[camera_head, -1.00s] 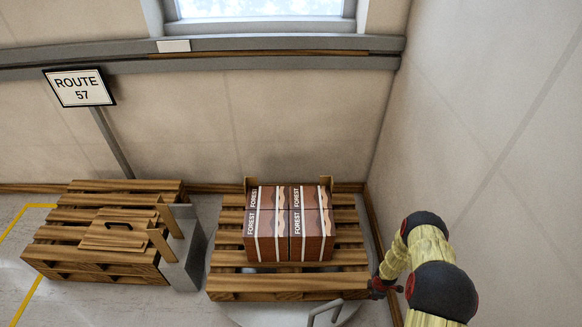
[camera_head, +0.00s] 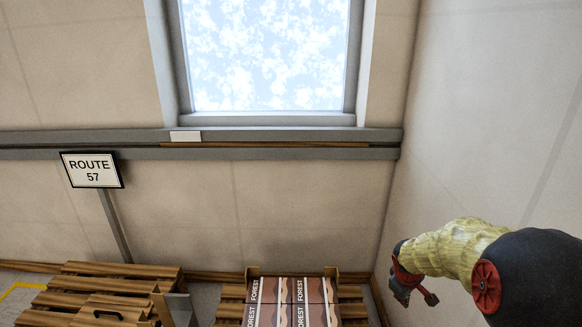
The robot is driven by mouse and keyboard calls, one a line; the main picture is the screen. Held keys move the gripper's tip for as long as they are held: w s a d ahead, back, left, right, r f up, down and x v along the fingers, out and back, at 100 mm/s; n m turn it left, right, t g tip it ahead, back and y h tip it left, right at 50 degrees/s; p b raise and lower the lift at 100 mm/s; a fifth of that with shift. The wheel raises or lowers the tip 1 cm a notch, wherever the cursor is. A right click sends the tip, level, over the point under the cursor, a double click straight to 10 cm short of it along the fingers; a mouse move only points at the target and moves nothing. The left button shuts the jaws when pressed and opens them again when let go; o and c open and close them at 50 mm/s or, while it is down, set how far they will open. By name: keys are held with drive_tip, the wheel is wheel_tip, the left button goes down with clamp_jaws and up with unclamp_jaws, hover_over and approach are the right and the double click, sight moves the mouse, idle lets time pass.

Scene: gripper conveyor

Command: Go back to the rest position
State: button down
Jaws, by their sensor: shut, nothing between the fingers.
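My gripper (camera_head: 413,297) is at the lower right, at the end of my yellow arm with dark and red joints. It is shut and empty. It hangs in the air to the right of the stacked FOREST boxes (camera_head: 290,291), apart from them. The fingers are small and dark in this view.
The brown FOREST boxes stand on a wooden pallet (camera_head: 231,306), cut off by the bottom edge. Another pallet (camera_head: 70,292) is at the lower left by a ROUTE 57 sign (camera_head: 92,170). A wall with a window (camera_head: 264,55) is behind, and another wall (camera_head: 500,110) is to the right.

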drive_tip(key=s+a+r+m+t, duration=0.1)
drive_tip(key=s+a+r+m, duration=0.1)
drive_tip(key=s+a+r, duration=0.35)
drive_tip(key=s+a+r+m, duration=0.1)
drive_tip(key=s+a+r, duration=0.1)
drive_tip(key=s+r, duration=0.65)
drive_tip(key=s+a+r+m+y, duration=0.1)
drive_tip(key=s+a+r, duration=0.1)
drive_tip(key=s, duration=0.3)
drive_tip(key=s+a+r+m+y, duration=0.1)
drive_tip(key=s+a+r, duration=0.1)
drive_tip(key=s, duration=0.3)
drive_tip(key=s+a+r+m+t, duration=0.1)
drive_tip(key=s+a+r, duration=0.1)
drive_tip(key=s, duration=0.4)
drive_tip(key=shift+a+r+y, duration=0.35)
drive_tip(key=shift+a+y, duration=0.05)
drive_tip(key=shift+a, duration=0.25)
drive_tip(key=shift+s, duration=0.1)
